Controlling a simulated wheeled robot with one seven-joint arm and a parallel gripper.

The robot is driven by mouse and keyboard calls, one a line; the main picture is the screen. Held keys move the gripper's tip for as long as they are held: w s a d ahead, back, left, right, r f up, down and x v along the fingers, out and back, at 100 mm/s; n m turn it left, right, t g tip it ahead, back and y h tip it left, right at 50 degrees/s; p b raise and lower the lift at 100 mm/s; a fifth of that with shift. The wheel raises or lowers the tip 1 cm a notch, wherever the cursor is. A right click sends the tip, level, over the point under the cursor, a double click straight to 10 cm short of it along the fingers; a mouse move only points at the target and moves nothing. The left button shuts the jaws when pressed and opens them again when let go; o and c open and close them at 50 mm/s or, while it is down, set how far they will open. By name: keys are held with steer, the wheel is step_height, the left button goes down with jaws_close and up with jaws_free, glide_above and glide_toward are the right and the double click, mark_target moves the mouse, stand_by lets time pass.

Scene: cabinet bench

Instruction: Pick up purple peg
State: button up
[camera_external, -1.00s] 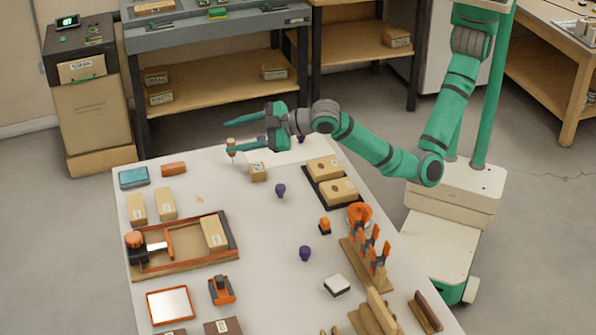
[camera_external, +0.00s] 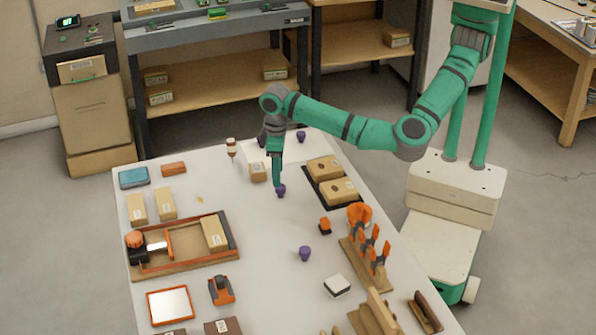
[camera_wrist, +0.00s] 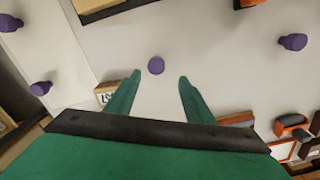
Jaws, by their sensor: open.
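A purple peg (camera_external: 281,191) stands on the white table, and my gripper (camera_external: 279,186) points down right at it in the external view. In the wrist view this peg (camera_wrist: 156,65) shows as a small round top, a little beyond and between my two green fingertips (camera_wrist: 159,76). The fingers are spread apart with nothing between them. Other purple pegs stand apart on the table: one nearer the front (camera_external: 305,253), and two near the far edge (camera_external: 301,136) and (camera_external: 262,141), the latter partly hidden by my gripper.
A cardboard box (camera_external: 258,172) stands just left of my gripper. A dark tray with two boxes (camera_external: 346,203) lies close on the right. An orange-handled tool rack (camera_external: 366,262) stands further right. The table's middle front is mostly clear.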

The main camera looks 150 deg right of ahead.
mark_target(280, 192)
steer(key=shift+f, duration=0.9)
steer(key=f, duration=0.2)
steer(key=s+f, duration=0.1)
steer(key=f, duration=0.1)
steer(key=shift+a+f, duration=0.15)
steer(key=shift+f, duration=0.6)
steer(key=c, duration=1.1)
